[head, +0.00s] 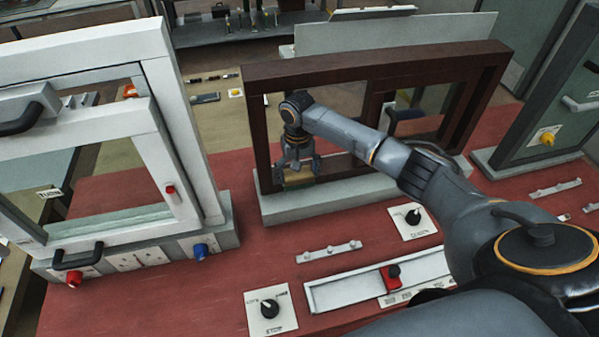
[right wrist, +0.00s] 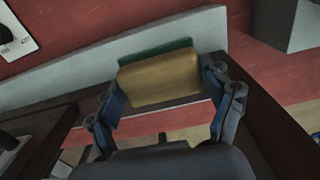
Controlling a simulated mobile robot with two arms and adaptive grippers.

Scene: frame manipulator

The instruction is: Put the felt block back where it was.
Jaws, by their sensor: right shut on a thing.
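The felt block (right wrist: 160,80) is a tan block with a green layer along its far edge, seen large in the right wrist view. In the head view it (head: 298,180) shows small at the lower left of the dark brown frame (head: 264,150), near the sill. My right gripper (head: 299,168) points down there and is shut on the block, with one finger at each end of it in the right wrist view (right wrist: 165,95). I cannot tell whether the block touches the sill. My left gripper is not in view.
The brown frame stands on a pale grey base (head: 345,197), with my right arm crossing before it. A white sliding-window frame (head: 176,110) stands at left, a grey-green panel (head: 540,115) at right. Knob plates (head: 412,220) and a slider rail (head: 345,293) lie on the red table (head: 215,300).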

